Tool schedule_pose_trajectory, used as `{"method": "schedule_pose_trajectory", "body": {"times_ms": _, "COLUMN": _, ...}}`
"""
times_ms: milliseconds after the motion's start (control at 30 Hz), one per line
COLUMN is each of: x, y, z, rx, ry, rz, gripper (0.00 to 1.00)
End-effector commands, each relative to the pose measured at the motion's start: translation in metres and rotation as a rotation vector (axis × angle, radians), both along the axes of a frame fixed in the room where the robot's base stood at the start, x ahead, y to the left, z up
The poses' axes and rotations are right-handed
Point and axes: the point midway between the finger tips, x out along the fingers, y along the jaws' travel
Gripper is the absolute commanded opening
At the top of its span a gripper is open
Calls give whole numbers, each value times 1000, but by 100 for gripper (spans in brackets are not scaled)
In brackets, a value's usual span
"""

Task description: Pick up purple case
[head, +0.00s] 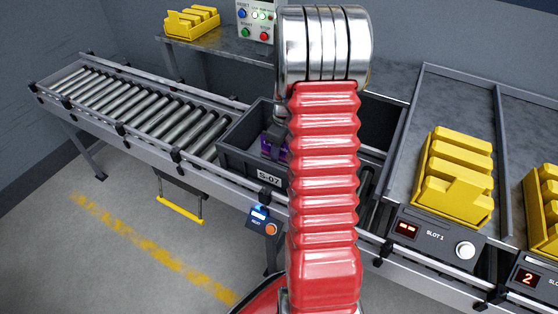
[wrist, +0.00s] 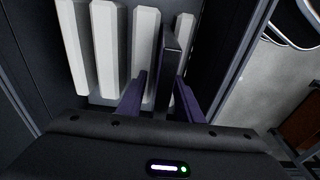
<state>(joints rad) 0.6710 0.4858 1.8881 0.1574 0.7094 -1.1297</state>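The grey tote (head: 240,163) marked S-07 stands on the roller conveyor. A small patch of purple (head: 272,147) shows inside it beside my arm; most of it is hidden. My dark gripper (head: 280,130) reaches down into the tote there, largely covered by my red arm. In the wrist view, two dark purple tapering pieces (wrist: 131,97) stand on either side of a dark upright plate (wrist: 170,65), just ahead of the gripper body. I cannot tell which of these are fingers and which belong to the purple case, or whether the gripper is closed.
White ribs (wrist: 105,45) lie beyond the purple pieces in the wrist view. Tote walls are close on both sides. Yellow ridged cases (head: 455,178) sit in slots at the right; another yellow case (head: 192,22) is on the rear bench. The conveyor's left rollers (head: 150,110) are clear.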

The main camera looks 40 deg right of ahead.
Motion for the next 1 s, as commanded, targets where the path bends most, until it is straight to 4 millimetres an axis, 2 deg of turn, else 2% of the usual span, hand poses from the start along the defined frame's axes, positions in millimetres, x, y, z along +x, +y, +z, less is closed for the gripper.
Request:
{"method": "schedule_pose_trajectory", "body": {"times_ms": 267, "x": 0, "y": 0, "z": 0, "rx": 0, "ry": 0, "rz": 0, "gripper": 33}}
{"method": "schedule_pose_trajectory", "body": {"times_ms": 733, "x": 0, "y": 0, "z": 0, "rx": 0, "ry": 0, "rz": 0, "gripper": 0}}
{"method": "schedule_pose_trajectory", "body": {"times_ms": 1000, "x": 0, "y": 0, "z": 0, "rx": 0, "ry": 0, "rz": 0, "gripper": 0}}
